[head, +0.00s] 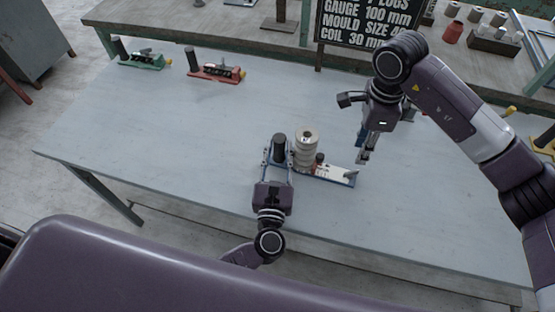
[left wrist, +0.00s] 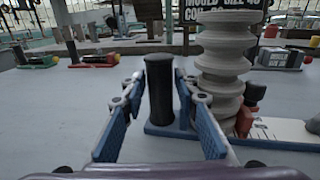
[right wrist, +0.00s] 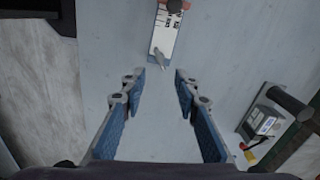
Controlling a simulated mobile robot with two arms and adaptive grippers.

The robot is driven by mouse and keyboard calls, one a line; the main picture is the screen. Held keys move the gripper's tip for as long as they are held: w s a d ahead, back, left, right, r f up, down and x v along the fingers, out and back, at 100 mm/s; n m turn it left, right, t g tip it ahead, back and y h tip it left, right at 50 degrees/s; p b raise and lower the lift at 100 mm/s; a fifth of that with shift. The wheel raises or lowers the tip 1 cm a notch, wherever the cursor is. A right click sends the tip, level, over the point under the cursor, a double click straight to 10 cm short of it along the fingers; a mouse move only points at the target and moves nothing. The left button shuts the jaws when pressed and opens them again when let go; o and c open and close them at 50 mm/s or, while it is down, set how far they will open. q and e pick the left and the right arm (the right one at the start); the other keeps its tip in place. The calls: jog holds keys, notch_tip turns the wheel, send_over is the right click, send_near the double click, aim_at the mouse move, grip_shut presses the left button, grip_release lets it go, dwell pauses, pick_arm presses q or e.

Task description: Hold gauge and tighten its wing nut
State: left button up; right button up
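The gauge has a blue base with a white scale plate (head: 335,173), a dark upright post (head: 279,149), a pale ribbed stack (head: 306,148) and a small red part beside it. My left gripper (head: 279,156) is open with one finger on each side of the post (left wrist: 160,92); narrow gaps show between post and fingers. My right gripper (head: 366,155) points down close to the plate's right end. In the right wrist view, it (right wrist: 160,80) is open and empty, and a grey wing nut (right wrist: 158,57) on the plate's near end lies just beyond its fingertips.
A green gauge (head: 142,62) and a red gauge (head: 215,73) stand at the table's back left. A grey block with a dark handle (right wrist: 265,122) lies right in the right wrist view. A black sign (head: 367,20) stands behind.

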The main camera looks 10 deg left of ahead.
pick_arm(q)
jog(key=shift+w, duration=0.25)
grip_shut()
pick_arm(e)
jog(key=shift+c, duration=0.7)
